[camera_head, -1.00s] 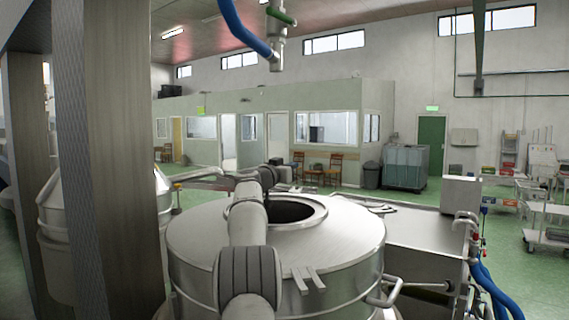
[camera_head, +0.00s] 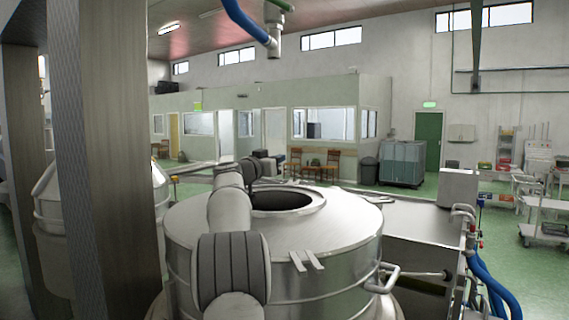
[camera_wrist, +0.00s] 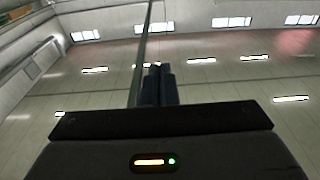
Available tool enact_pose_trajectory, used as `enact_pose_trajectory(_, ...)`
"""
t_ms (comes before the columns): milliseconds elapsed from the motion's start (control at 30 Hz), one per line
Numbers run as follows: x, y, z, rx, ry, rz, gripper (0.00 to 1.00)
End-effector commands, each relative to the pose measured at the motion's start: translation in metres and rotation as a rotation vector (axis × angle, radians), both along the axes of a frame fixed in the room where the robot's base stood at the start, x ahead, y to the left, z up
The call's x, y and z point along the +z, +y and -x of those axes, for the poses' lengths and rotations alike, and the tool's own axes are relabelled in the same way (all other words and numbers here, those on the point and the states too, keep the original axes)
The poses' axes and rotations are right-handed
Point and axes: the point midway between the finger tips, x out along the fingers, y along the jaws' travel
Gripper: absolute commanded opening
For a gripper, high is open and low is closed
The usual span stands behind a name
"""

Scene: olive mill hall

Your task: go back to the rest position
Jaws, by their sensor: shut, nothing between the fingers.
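In the wrist view my gripper (camera_wrist: 158,70) points up toward the pale ceiling, its two dark fingers together with nothing seen between them. In the head view my arm rises in front of the steel tank, bent, with its dark wrist end near the back of the tank's rim. The fingers cannot be made out in the head view. The large steel tank (camera_head: 335,225) has a round dark opening (camera_head: 281,200) in its top, partly behind my arm.
A steel pillar (camera_head: 103,180) stands close on the left, with another tank (camera_head: 48,207) behind it. A blue hose and pipe (camera_head: 245,28) hang from above. A steel machine (camera_head: 420,222) adjoins the tank at right. A trolley (camera_head: 545,235) stands on green floor farther right.

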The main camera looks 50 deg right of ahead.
Motion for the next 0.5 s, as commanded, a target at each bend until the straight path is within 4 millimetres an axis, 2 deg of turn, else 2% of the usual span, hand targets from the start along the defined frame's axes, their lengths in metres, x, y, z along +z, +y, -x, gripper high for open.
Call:
enact_pose_trajectory(100, -0.002, 0.011, 0.000, 0.001, 0.000, 0.000, 0.00)
enact_pose_trajectory(367, -0.001, 0.014, -0.001, 0.002, 0.000, 0.000, 0.00)
enact_pose_trajectory(500, 0.002, 0.027, -0.012, 0.053, 0.000, 0.012, 0.00)
